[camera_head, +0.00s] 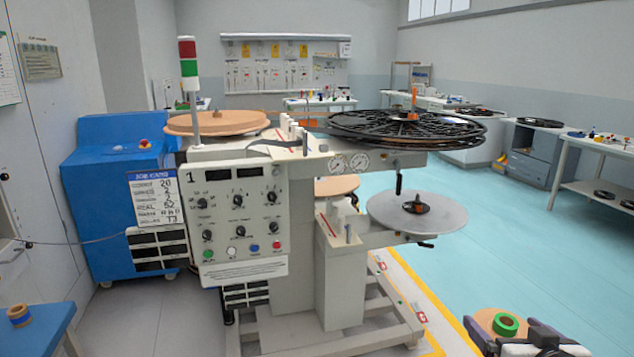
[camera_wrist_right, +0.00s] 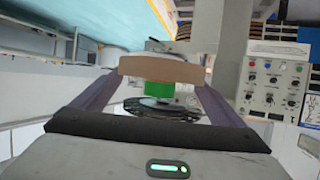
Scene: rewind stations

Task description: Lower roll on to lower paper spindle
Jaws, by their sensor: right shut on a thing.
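My right gripper (camera_head: 522,345) is at the lower right of the head view, shut on a brown roll (camera_head: 487,319) with a green core (camera_head: 506,325). In the wrist view the roll (camera_wrist_right: 160,70) sits between the two fingers, its green core (camera_wrist_right: 159,92) showing on one side. The roll is apart from the machine. I cannot tell if this is the lower paper spindle. My left gripper is out of view.
The machine's control panel (camera_head: 238,222) stands at centre. Large black reels (camera_head: 408,126) overhang the grey disc. Brown discs lie at the upper left (camera_head: 218,122) and lower middle (camera_head: 337,186). A blue cabinet (camera_head: 100,200) stands left. The floor (camera_head: 500,230) right of the machine is clear.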

